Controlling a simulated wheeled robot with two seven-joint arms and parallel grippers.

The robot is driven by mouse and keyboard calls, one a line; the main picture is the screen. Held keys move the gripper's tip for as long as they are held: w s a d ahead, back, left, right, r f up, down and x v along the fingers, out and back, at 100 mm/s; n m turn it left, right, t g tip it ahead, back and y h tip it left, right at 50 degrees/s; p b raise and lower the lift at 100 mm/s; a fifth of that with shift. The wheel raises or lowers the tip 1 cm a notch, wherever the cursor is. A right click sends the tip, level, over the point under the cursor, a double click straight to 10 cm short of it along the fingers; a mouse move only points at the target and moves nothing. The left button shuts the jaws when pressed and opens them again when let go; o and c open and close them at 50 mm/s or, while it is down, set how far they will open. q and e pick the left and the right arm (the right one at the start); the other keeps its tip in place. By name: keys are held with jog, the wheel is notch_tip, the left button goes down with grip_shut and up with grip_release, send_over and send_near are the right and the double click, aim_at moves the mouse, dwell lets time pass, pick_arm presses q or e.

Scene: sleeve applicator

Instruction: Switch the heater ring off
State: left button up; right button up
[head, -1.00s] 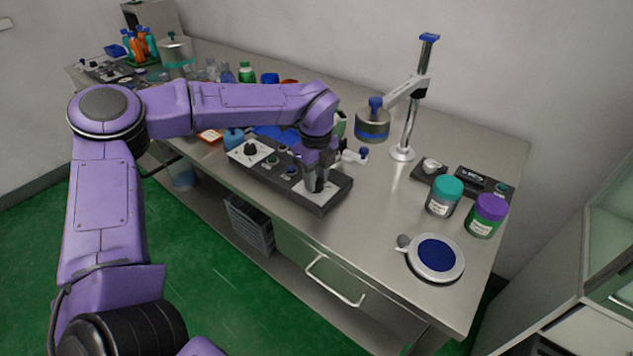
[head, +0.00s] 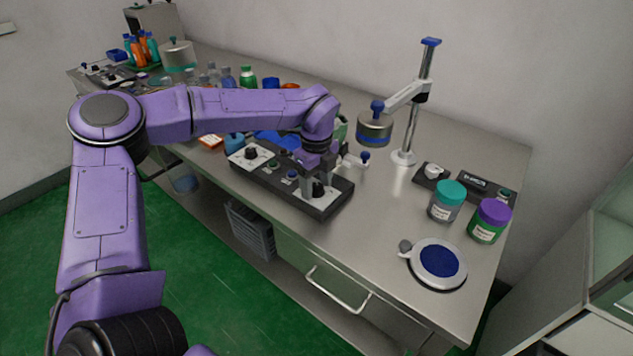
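A dark control box (head: 270,182) with knobs, small buttons and pale plates lies along the bench's front edge. A black knob (head: 318,189) stands on the white plate at its right end. My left gripper (head: 318,181) points down over this end, its fingers apart on either side of the knob; contact with the knob cannot be made out. Another black knob (head: 251,153) on a white plate at the box's left end is uncovered. A metal ring-shaped body with a blue band (head: 374,130), perhaps the heater ring, hangs from a stand (head: 411,120). My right gripper is out of view.
A teal-lidded jar (head: 446,202), a purple-lidded jar (head: 489,221) and a round blue-topped plate (head: 437,262) stand at the right. Bottles and a blue tray crowd behind my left arm.

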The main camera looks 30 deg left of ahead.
aim_at(317, 185)
pick_arm(q)
notch_tip(317, 185, up, 10)
jog(key=shift+r, duration=0.25)
dwell(0.6)
